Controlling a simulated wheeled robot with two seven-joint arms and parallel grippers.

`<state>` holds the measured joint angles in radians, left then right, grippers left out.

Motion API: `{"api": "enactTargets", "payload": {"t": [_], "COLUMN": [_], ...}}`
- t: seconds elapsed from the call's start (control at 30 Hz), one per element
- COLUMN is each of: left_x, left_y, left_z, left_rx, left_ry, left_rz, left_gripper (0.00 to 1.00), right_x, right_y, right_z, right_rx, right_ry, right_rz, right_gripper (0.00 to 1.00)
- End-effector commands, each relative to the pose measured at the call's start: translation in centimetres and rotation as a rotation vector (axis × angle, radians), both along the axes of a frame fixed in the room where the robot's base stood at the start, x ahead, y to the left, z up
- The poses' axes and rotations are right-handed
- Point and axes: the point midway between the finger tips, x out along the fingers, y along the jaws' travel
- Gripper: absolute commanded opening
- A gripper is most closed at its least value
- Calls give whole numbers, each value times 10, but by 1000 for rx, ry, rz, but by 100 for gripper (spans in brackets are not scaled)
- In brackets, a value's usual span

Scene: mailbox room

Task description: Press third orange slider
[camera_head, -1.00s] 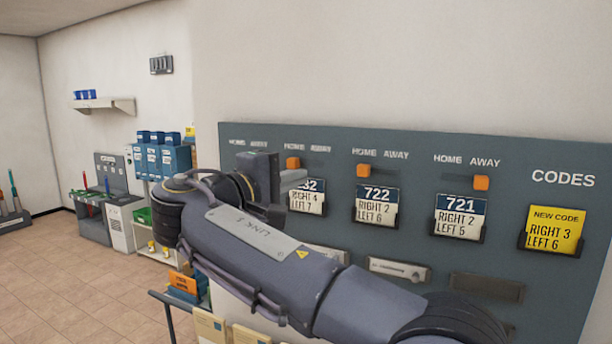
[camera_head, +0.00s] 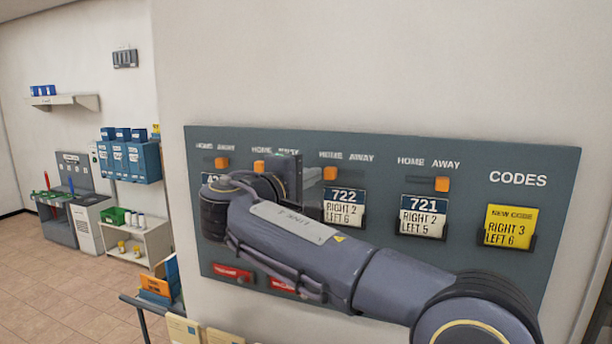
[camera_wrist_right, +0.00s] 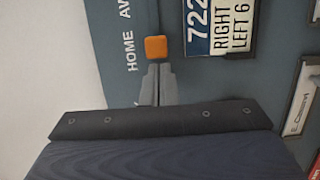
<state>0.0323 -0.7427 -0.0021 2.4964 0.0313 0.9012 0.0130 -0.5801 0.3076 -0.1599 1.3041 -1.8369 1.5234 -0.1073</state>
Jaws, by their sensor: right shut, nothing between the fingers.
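The third orange slider (camera_head: 330,173) sits under HOME on the grey wall panel, above the 722 card (camera_head: 344,207). It also shows as an orange block in the right wrist view (camera_wrist_right: 156,47). My right gripper (camera_head: 316,176) is shut and empty, with its fingertips just left of this slider. In the right wrist view the fingertips (camera_wrist_right: 157,69) are right below the slider, very close; I cannot tell whether they touch. My left gripper is not in view.
Other orange sliders sit at the far left (camera_head: 221,162), left of my gripper (camera_head: 259,167), and at right under AWAY (camera_head: 442,184). A yellow code card (camera_head: 510,226) is at the panel's right. My right arm hides the lower panel. Open floor lies left.

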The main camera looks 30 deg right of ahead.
Motion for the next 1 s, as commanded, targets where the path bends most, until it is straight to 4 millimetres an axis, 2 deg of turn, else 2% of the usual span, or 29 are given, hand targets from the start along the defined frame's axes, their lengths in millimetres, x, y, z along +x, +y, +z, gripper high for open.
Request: {"api": "enactTargets", "payload": {"t": [0.13,0.3,0.5,1.0], "left_x": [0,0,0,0], "left_y": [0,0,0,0], "left_z": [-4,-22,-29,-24], "left_rx": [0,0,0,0], "left_ry": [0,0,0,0], "left_rz": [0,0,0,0], "left_gripper": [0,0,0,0], "right_x": [-3,-27,-44,-39], "right_y": [-3,-24,-38,-38], "right_z": [-1,-4,-1,1], "right_rx": [1,4,0,0], "right_ry": [-2,-5,-1,0], "right_rz": [-1,-2,-1,-2], "right_gripper": [0,0,0,0]}}
